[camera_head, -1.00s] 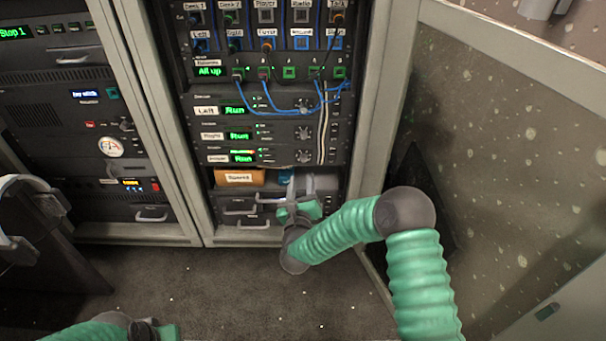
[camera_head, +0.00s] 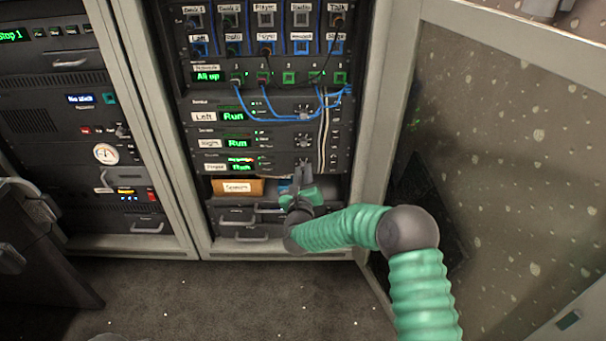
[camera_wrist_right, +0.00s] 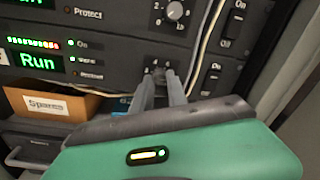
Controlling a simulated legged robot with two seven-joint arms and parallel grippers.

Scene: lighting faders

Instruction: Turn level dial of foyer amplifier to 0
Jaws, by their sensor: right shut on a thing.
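The foyer amplifier (camera_head: 212,168) is the lowest of three stacked black amplifiers in the middle rack; its green display reads Run in the right wrist view (camera_wrist_right: 38,61). Its level dial (camera_wrist_right: 160,69) is mostly hidden by my right fingers, with a few scale marks showing above it. My right gripper (camera_head: 303,170) reaches up to the dial from below, and its two grey fingertips (camera_wrist_right: 161,75) are shut on it. The dial's exact setting cannot be read. My left gripper is not in view.
Two similar amplifiers, labelled Left (camera_head: 203,117) and Right (camera_head: 208,142), sit above. Blue cables (camera_head: 270,113) hang over the upper one. Pale cables run right of the dial beside rocker switches (camera_wrist_right: 232,25). An orange box (camera_head: 237,188) stands below. An open door (camera_head: 480,170) is at the right.

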